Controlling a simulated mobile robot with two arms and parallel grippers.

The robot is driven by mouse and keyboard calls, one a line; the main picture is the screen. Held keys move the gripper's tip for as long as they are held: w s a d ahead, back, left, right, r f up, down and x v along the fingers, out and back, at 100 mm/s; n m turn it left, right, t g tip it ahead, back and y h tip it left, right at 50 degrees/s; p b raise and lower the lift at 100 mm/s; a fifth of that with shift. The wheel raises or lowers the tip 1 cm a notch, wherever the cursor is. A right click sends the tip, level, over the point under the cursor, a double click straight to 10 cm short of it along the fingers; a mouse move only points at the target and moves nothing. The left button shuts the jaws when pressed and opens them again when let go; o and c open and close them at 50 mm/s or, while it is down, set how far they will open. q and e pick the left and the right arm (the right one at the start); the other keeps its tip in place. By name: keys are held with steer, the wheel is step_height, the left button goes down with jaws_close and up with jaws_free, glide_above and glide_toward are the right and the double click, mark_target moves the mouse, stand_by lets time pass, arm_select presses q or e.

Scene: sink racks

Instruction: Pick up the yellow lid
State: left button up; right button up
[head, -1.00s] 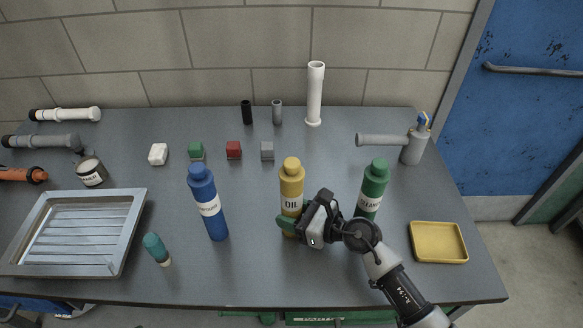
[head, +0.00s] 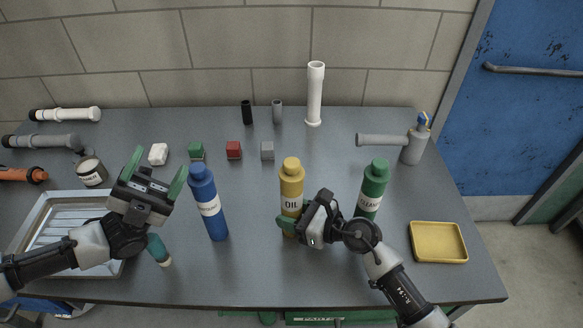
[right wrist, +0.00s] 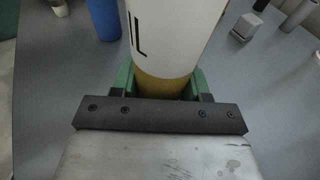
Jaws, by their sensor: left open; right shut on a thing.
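The yellow lid (head: 291,163) sits on top of the upright yellow oil bottle (head: 291,188) at the middle of the table. My right gripper (head: 287,224) is shut on the lower part of this bottle; the right wrist view shows the bottle (right wrist: 165,86) between its green fingers. My left gripper (head: 158,168) is open and empty, left of the blue bottle and above the table, with its fingers pointing away from me. The lid is out of sight in the right wrist view.
The blue bottle (head: 207,205) stands between my left gripper and the oil bottle. A green cleaner bottle (head: 372,190) stands just right of it. A small teal-capped bottle (head: 158,248) is below my left gripper, beside the metal tray (head: 35,215). A yellow tray (head: 438,257) lies at the right.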

arm_select(q)
steer(key=s+d+r+m+g+y, duration=0.1)
steer(key=d+r+m+g+y, duration=0.2)
steer(key=m+g, duration=0.7)
steer(key=s+d+r+m+g+y, duration=0.1)
steer(key=d+r+m+g, duration=0.4)
steer(key=g, duration=0.8)
steer(key=m+t+y, duration=0.2)
steer(key=t+y, duration=1)
steer(key=y, duration=1)
glide_above(292, 162)
steer(key=s, duration=0.1)
step_height(292, 162, down, 8)
steer(key=shift+f, duration=0.2)
steer(key=shift+w+f, duration=0.25)
steer(key=shift+f, duration=1.1)
steer(key=shift+w+f, duration=0.25)
steer(key=shift+f, duration=1.05)
steer(key=c, duration=1.1)
